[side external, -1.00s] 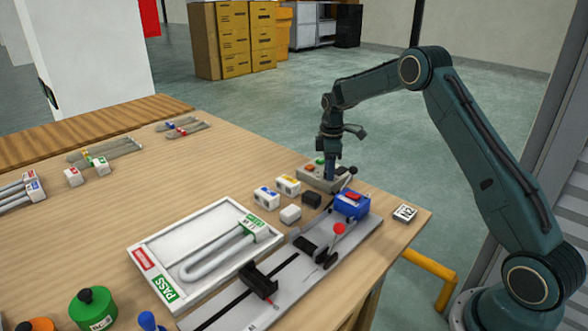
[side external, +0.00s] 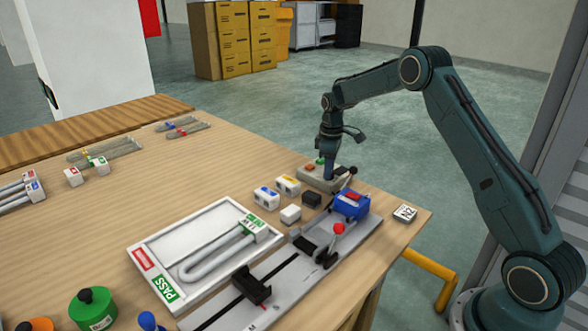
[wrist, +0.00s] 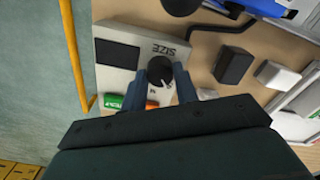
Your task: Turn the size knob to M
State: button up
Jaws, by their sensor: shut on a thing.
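The grey control box (side external: 312,181) stands at the far right part of the table, with a green and an orange button on top. In the wrist view the box (wrist: 118,72) carries the word SIZE beside a round black knob (wrist: 160,70). My gripper (wrist: 163,76) is shut on this knob, one blue finger on each side. In the side view my gripper (side external: 329,172) reaches down onto the box and hides the knob. A pale mark shows on the knob, but I cannot read a size setting from it.
A blue unit (side external: 349,206) with a black-balled lever stands close to the box. A grey rail fixture (side external: 215,318) carries a black slider block (side external: 250,287). Small blocks (side external: 290,214) and a white tray (side external: 140,245) holding a bent tube lie nearby.

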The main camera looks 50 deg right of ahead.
jog(key=m, duration=0.4)
jog(key=shift+r+m, duration=0.1)
jog(key=shift+m, duration=0.2)
jog(key=m, duration=0.3)
jog(key=shift+m, duration=0.4)
jog(key=o, duration=1)
jog(key=shift+c, duration=0.2)
notch_tip(320, 180, up, 14)
